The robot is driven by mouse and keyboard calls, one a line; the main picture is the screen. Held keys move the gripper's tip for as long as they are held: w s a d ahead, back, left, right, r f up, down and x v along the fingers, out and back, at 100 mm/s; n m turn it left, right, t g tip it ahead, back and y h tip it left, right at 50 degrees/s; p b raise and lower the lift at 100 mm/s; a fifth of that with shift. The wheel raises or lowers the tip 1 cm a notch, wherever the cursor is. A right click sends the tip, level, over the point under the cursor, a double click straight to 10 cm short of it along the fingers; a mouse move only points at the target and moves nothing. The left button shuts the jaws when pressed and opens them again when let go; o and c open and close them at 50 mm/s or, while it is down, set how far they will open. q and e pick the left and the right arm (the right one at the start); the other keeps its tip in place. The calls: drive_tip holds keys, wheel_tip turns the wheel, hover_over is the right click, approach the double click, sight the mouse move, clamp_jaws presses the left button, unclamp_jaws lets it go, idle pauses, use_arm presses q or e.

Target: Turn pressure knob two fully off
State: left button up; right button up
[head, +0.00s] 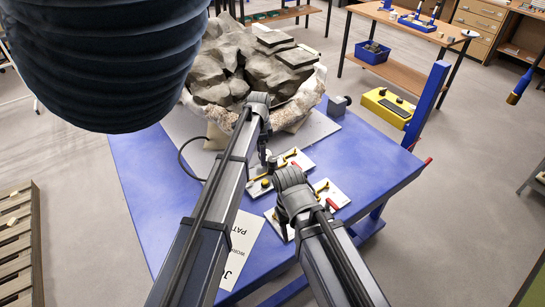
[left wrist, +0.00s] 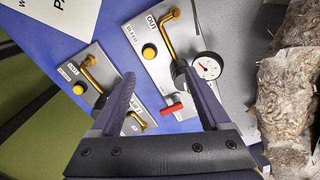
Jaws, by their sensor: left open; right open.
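Two light grey valve panels lie on the blue table (head: 365,160). The farther panel (left wrist: 140,50) shows a yellow bleed button (left wrist: 149,51), a brass pipe, a white gauge (left wrist: 207,68) and a red lever (left wrist: 172,108). A dark round knob (left wrist: 179,75) beside the gauge is partly hidden by a finger. The nearer panel (left wrist: 72,72) has a label ending in 2, a yellow button (left wrist: 78,90) and brass pipes; its knob is not clear. My left gripper (left wrist: 160,75) is open above the panels, also in the head view (head: 268,158). My right gripper (head: 289,200) is over the nearer panel, its fingers mostly hidden.
A large rock block (head: 240,70) in a pale jacket stands behind the panels. A paper sheet (head: 240,250) lies at the front left. A yellow box (head: 388,106) stands near the far right. The table's right side is clear.

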sight(273, 159)
use_arm(q)
drive_tip(key=w+d+m, duration=0.2)
drive_tip(key=w, duration=0.1)
drive_tip(key=w+d+m, duration=0.1)
drive_tip(key=w+d, duration=0.1)
drive_tip(key=shift+w+d+m, duration=0.1)
drive_tip(key=shift+w+m, duration=0.15)
drive_tip(key=shift+m, duration=0.05)
wheel_tip(273, 159, down, 8)
drive_tip(key=b, duration=0.8)
drive_tip(key=shift+r, duration=0.1)
clamp_jaws()
